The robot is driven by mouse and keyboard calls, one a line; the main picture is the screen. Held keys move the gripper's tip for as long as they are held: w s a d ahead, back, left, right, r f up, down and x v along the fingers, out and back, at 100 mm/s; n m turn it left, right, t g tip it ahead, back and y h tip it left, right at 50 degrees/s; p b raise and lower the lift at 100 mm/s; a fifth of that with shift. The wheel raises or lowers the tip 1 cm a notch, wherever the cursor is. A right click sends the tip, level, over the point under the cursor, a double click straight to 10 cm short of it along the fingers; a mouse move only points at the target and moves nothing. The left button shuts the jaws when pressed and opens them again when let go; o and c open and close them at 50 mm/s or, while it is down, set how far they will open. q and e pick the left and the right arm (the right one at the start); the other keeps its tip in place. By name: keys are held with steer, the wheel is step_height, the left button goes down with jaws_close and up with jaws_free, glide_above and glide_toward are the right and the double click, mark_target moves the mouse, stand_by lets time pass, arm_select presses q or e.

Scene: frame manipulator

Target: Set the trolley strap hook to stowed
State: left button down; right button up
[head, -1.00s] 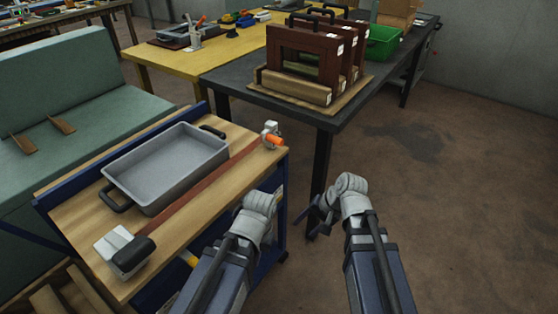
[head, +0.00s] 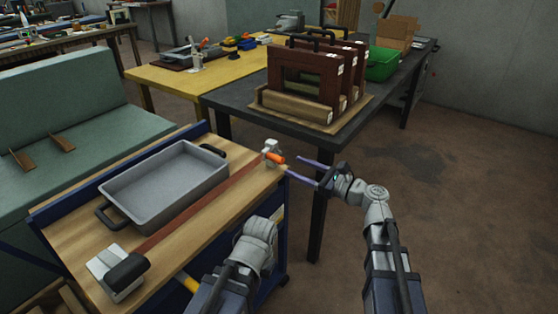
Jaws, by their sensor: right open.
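The trolley (head: 190,226) has a wooden top at the left. A reddish-brown strap (head: 205,206) runs across it, from a pale block with a black handle (head: 124,270) at the near end to a white metal fitting with an orange handle (head: 276,157) at the far right corner. Whether the strap is hooked to that fitting is too small to tell. My right gripper (head: 304,170) is open and empty, just right of the orange handle and apart from it, its fingers pointing left. My left arm comes up by the trolley's near side; its gripper is hidden.
A grey tray (head: 124,212) with black handles sits on the trolley behind the strap. A dark table (head: 232,94) behind holds brown frames (head: 305,68) and a green bin (head: 382,65). The floor (head: 470,190) at the right is clear.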

mark_target(279, 160)
steer(key=x, duration=0.7)
steer(key=shift+c, duration=0.3)
jaws_close()
stand_by(1.1)
